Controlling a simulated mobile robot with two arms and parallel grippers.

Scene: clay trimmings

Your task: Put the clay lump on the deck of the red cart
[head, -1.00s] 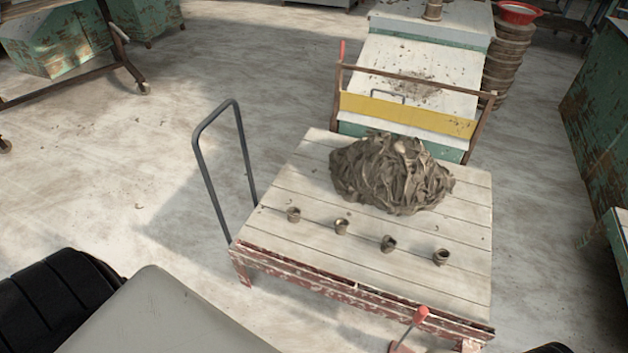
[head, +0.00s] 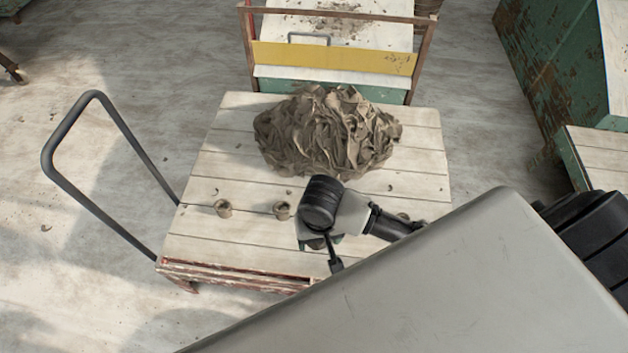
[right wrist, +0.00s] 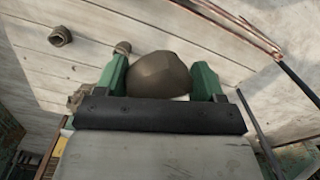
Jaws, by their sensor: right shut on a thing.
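The red cart (head: 232,272) has a pale plank deck (head: 215,175) and chipped red sides. My right gripper (head: 325,248) is over the front part of the deck, pointing down, partly hidden by its own wrist. In the right wrist view its green fingers (right wrist: 160,68) are shut on the clay lump (right wrist: 158,76), a smooth, rounded grey-brown piece. The lump is hidden in the head view. I cannot tell whether it touches the deck. My left gripper is not in view.
A big heap of clay trimmings (head: 325,135) covers the back of the deck. A grey push handle (head: 75,130) rises at the left. Behind is a yellow-barred frame (head: 330,58).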

